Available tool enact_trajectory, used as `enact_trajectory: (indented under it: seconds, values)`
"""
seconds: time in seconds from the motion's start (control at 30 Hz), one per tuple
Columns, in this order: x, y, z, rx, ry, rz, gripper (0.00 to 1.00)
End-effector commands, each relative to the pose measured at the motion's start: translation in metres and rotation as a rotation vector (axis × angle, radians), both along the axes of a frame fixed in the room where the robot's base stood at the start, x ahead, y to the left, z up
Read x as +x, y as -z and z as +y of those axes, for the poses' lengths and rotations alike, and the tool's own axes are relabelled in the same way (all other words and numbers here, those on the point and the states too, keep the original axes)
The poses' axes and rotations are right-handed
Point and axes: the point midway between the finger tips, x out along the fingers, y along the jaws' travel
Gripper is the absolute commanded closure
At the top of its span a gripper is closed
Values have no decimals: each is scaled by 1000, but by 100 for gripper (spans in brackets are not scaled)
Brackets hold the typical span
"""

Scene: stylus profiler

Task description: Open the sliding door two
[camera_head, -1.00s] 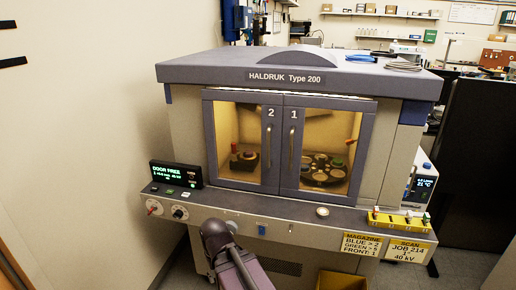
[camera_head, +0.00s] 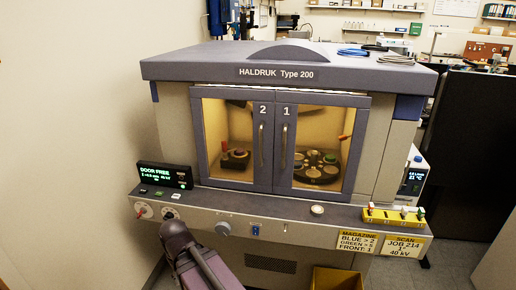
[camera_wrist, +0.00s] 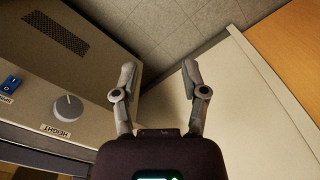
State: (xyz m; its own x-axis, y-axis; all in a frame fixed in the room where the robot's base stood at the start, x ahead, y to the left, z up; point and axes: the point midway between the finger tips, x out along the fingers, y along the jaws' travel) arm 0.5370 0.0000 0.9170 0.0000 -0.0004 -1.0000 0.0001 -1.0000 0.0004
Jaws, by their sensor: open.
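Sliding door two (camera_head: 241,185) is the left glass door on the front of the HALDRUK cabinet, marked 2. Its vertical handle (camera_head: 262,145) is near its right edge. Door one (camera_head: 319,182), marked 1, is beside it on the right, with its own handle (camera_head: 284,147). Both doors stand shut, their edges meeting in the middle. My gripper (camera_wrist: 158,82) is open and empty in the wrist view, beside the cabinet's lower front and above the floor. It is hidden in the head view, where my arm shows at the bottom, below the doors and apart from them.
A small display (camera_head: 165,176) reading DOOR FREE stands at the ledge's left end. Knobs line the front panel, including a HEIGHT knob (camera_wrist: 68,108). A yellow rack (camera_head: 394,217) sits on the right of the ledge. A wall (camera_head: 70,130) stands left of the cabinet.

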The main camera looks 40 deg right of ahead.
Motion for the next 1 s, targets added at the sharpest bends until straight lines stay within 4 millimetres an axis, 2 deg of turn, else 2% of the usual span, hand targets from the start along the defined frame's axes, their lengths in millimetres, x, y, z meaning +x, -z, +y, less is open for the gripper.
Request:
enact_trajectory:
  seconds: [0.27,0.47,0.57,0.77,1.0]
  values:
    - [1,0,-2,-8,-7,-2,43]
    - [13,-4,-20,-87,-81,-13,43]
    - [23,-9,-40,-171,-154,-16,43]
    - [52,-29,-98,-417,-372,17,43]
    - [85,-73,-173,-748,-678,177,43]
